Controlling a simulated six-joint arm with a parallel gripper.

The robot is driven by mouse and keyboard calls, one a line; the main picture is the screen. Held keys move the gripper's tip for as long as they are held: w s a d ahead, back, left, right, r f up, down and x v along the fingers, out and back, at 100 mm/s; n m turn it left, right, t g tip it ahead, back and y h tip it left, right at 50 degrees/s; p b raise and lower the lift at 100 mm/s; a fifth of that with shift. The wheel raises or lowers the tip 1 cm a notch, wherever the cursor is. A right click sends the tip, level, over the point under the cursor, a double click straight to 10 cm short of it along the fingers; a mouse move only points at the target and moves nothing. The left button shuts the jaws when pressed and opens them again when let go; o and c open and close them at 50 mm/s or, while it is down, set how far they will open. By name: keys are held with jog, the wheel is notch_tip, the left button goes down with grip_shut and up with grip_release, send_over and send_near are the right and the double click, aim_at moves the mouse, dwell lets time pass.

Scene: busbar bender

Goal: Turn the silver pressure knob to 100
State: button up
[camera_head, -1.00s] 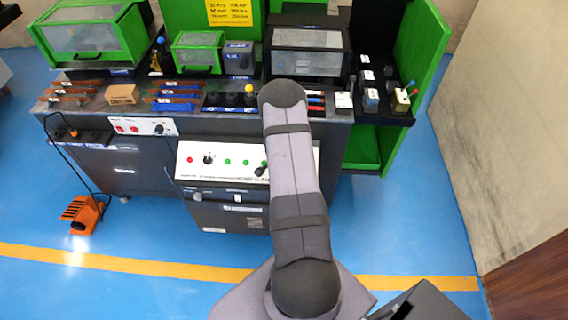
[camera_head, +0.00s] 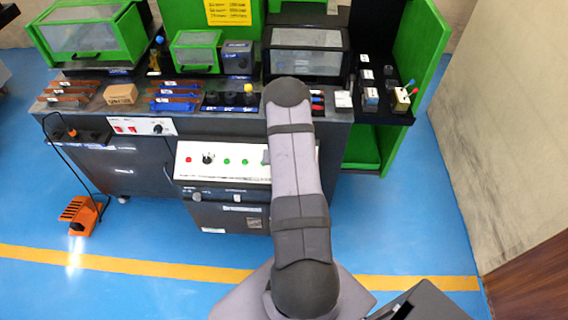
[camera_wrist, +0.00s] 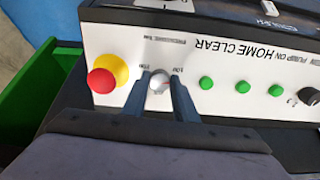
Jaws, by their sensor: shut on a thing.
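The silver pressure knob (camera_wrist: 158,84) is on the white control panel, seen upside down in the wrist view. Printed marks flank it, with "100" at its upper right and another number at its upper left. My gripper (camera_wrist: 160,78) has one dark finger on each side of the knob and is shut on it. A faint reddish line shows on the knob's face, but I cannot read its exact setting. In the head view, my arm hides the knob and my gripper.
In the wrist view, a red emergency button (camera_wrist: 102,81) on a yellow base sits left of the knob. Green buttons (camera_wrist: 243,87) and a black knob (camera_wrist: 311,96) lie to the right. The panel (camera_head: 222,173) fronts the bench in the head view.

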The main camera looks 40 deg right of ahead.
jog(key=shift+n, duration=1.9)
jog(key=o, duration=1.1)
jog(key=shift+c, duration=0.2)
jog(key=shift+s+r, duration=0.1)
jog(key=b+v, duration=0.1)
jog(key=v, duration=0.6)
